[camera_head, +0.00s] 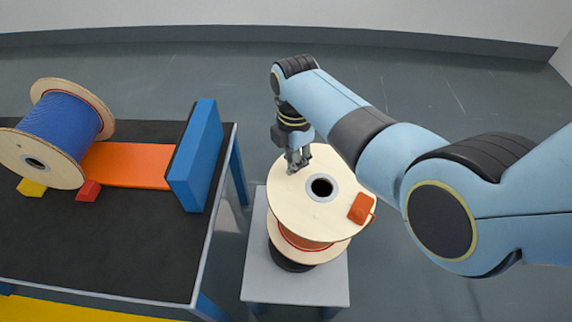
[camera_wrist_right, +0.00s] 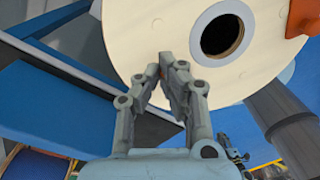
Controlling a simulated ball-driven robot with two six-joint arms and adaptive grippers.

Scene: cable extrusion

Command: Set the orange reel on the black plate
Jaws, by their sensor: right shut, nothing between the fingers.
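The orange reel (camera_head: 305,243) has pale wooden flanges and orange cable between them. It stands on end over the black plate (camera_head: 287,262), whose dark edge shows under its lower flange. Whether they touch all round is hidden. My right gripper (camera_head: 298,163) is shut and empty at the far left part of the top flange, left of the centre hole. In the right wrist view the fingertips (camera_wrist_right: 167,65) are close together in front of the flange (camera_wrist_right: 145,30); contact cannot be told. My left gripper is not in view.
A grey stand (camera_head: 325,290) bears the plate. An orange block (camera_head: 361,208) is on the top flange's right side. At left, a dark table (camera_head: 110,250) holds a blue reel (camera_head: 62,124), an orange ramp (camera_head: 128,166) and an upright blue board (camera_head: 197,158). A gap separates table and stand.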

